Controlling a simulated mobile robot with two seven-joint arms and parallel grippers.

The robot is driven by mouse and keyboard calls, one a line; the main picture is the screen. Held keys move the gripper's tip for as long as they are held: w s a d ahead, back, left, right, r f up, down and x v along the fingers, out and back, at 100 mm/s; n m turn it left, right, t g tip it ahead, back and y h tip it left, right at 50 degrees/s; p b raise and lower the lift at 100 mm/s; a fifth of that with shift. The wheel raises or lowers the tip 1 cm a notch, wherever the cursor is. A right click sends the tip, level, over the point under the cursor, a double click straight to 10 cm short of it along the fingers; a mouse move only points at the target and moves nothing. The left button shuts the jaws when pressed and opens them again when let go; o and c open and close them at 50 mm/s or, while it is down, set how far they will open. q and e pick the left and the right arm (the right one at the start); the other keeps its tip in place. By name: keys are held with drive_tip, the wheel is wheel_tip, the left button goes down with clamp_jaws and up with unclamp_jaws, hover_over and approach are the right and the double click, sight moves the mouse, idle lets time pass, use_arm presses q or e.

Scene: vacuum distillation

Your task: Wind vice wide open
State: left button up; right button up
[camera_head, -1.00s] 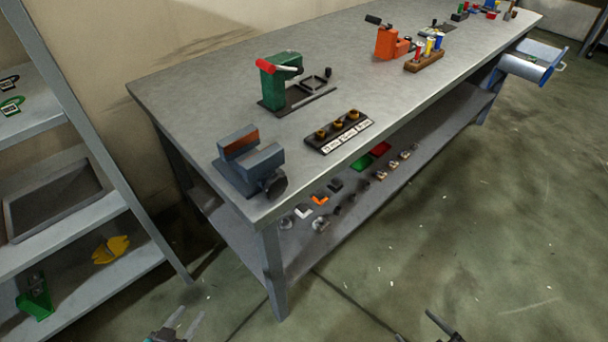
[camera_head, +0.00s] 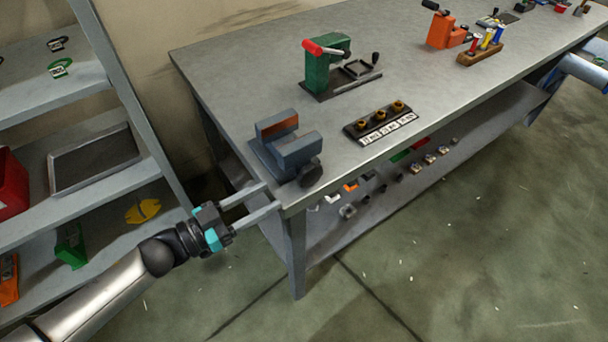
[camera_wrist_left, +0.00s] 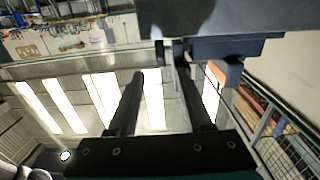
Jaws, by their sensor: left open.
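The blue-grey vice (camera_head: 275,148) sits on the near left corner of the bench, with a gap between its two jaws and a reddish-brown patch on the inner face of the back jaw. Its dark round knob (camera_head: 310,172) sticks out at the front right. My left gripper (camera_head: 271,197) is open and empty, its two fingers pointing right at the bench corner, just below and left of the knob. The fingers also show in the left wrist view (camera_wrist_left: 158,75); whether they touch the bench I cannot tell. My right gripper is out of view.
On the bench (camera_head: 235,85) stand a green press (camera_head: 319,72), a labelled rack with brass-coloured pieces (camera_head: 380,124) and an orange tool (camera_head: 440,32). A shelf unit (camera_head: 50,116) stands close at the left. Small parts lie on the bench's lower shelf. The floor in front is open.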

sight(298, 180)
use_arm(q)
drive_tip(key=b+x, duration=0.1)
drive_tip(key=x, duration=0.9)
clamp_jaws()
idle(0.4)
